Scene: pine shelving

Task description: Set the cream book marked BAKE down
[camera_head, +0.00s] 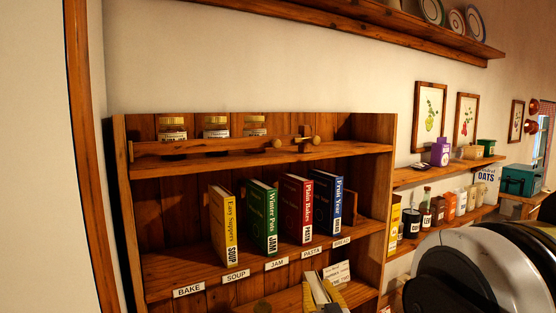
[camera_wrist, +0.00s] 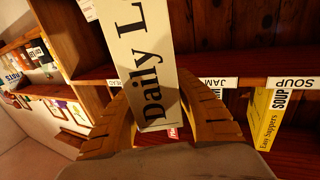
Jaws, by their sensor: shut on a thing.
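A cream book (camera_wrist: 145,50) lettered "Daily L…" is between the two yellow fingers of my gripper (camera_wrist: 153,84) in the wrist view. The rest of its title is cut off and no BAKE mark shows. In the head view my gripper (camera_head: 321,292) is at the bottom edge, low in front of the shelf unit, with the pale book (camera_head: 319,285) upright between its fingers. The BAKE label (camera_head: 188,290) is on the shelf's front edge at the left, and the board above it is bare.
On the labelled shelf stand a yellow SOUP book (camera_head: 223,228), a green book (camera_head: 262,218), a red book (camera_head: 296,208) and a blue book (camera_head: 328,205). Jars (camera_head: 172,129) and a wooden rolling pin stand above. A white card (camera_head: 337,272) is just behind my gripper.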

